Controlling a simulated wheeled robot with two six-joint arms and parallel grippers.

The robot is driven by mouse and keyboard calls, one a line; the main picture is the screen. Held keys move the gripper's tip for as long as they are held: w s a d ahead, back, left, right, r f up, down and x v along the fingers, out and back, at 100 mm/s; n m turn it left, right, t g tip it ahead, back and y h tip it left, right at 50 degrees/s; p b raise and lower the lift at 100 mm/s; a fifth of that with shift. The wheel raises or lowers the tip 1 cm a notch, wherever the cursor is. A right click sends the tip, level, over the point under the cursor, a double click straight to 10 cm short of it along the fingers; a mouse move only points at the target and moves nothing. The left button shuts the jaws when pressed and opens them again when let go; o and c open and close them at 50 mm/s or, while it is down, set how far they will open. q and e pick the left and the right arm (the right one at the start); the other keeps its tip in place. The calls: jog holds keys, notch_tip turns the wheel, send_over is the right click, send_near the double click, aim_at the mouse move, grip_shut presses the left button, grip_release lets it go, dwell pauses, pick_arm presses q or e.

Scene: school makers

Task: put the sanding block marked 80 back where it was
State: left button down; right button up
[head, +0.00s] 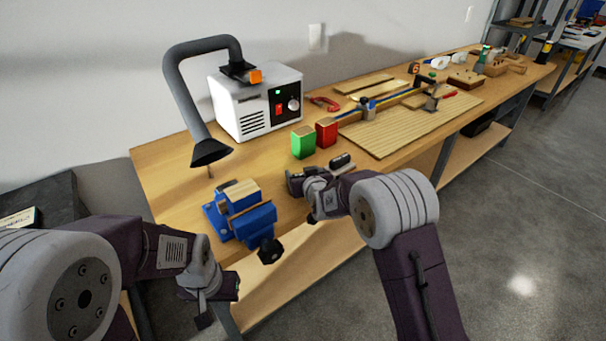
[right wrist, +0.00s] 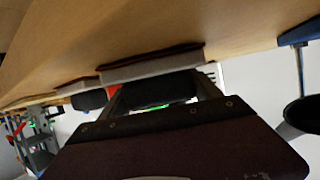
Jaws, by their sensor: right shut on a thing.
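My right gripper (head: 301,181) is low over the near edge of the workbench, left of a dark sanding block (head: 341,161). In the right wrist view it is shut on the black grip (right wrist: 150,91) of another sanding block (right wrist: 150,66), with a grey body and a brown face towards the bench top. The held block is at or just above the wood; I cannot tell if it touches. The other block also shows in the right wrist view (right wrist: 78,87). No number is readable on either. My left gripper (head: 222,288) hangs in front of the bench; its jaws are unclear.
A green block (head: 302,143) and a red block (head: 326,133) stand behind the right gripper. A blue vise (head: 247,213) is to its left. A white extractor unit (head: 256,103) with a hose stands behind. A ribbed wooden board (head: 405,128) with tools lies to the right.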

jog(key=o, duration=1.6)
jog(key=shift+f, duration=0.15)
jog(key=shift+r, duration=0.2)
jog(key=shift+s+r, duration=0.15)
jog(key=p+v, duration=0.1)
jog(key=v, duration=1)
jog(key=shift+s+d, duration=0.15)
jog(key=shift+s, duration=0.15)
